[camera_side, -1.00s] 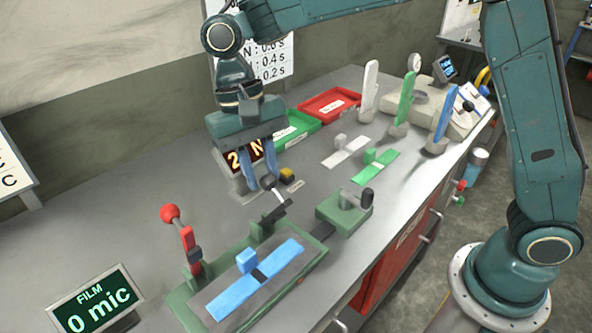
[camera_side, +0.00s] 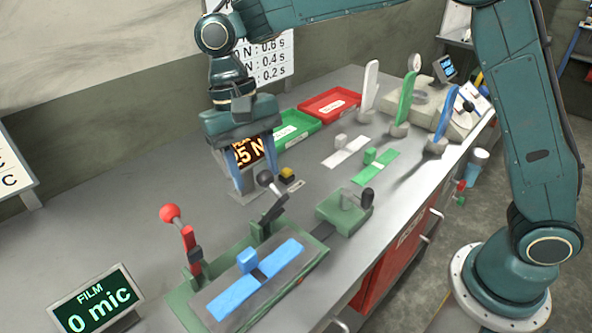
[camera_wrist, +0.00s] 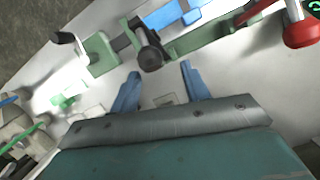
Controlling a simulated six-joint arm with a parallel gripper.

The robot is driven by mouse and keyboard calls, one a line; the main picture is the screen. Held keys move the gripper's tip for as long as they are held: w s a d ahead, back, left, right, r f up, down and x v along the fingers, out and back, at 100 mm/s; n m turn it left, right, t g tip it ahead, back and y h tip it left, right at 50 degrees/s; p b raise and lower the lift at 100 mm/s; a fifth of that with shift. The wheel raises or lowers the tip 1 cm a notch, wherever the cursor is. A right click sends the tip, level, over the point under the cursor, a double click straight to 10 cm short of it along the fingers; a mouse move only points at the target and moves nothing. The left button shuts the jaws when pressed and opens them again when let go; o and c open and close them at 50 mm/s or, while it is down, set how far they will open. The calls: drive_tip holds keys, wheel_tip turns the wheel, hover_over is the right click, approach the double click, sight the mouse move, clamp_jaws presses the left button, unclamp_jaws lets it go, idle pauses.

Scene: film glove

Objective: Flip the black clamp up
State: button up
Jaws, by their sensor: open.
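The black clamp (camera_side: 273,206) is a dark lever with a round knob on the back right of the green fixture (camera_side: 178,300). It stands raised and tilted, its knob up and towards the back. In the wrist view its knob (camera_wrist: 150,57) shows just beyond the fingertips, between them across the picture. My gripper (camera_side: 253,178) has blue fingers spread apart and is empty. It is behind the clamp, seemingly clear of the knob. A blue strip with a blue block (camera_side: 247,259) lies on the fixture.
A red-knobbed lever (camera_side: 188,240) stands at the fixture's left end. A small green block with a dark knob (camera_side: 345,207) is to its right. White and green strips, trays and upright paddles stand farther back.

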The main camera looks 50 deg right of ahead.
drive_tip(key=shift+s, duration=0.7)
drive_tip(key=shift+s+f+t, duration=1.5)
drive_tip(key=shift+s+f, duration=1.85)
drive_tip(key=shift+s, duration=2.15)
wheel_tip(320, 180, up, 14)
drive_tip(key=s+d+n+t, duration=0.1)
drive_tip(key=s+d, duration=0.3)
drive_tip(key=d, duration=0.6)
drive_tip(key=s+d+n+t, duration=0.1)
drive_tip(key=s+d+t, duration=0.3)
drive_tip(key=d, duration=0.6)
drive_tip(key=shift+s+f+n, duration=0.15)
drive_tip(key=shift+f+n, duration=0.2)
drive_tip(key=shift+n, duration=0.05)
drive_tip(key=shift+d, duration=0.1)
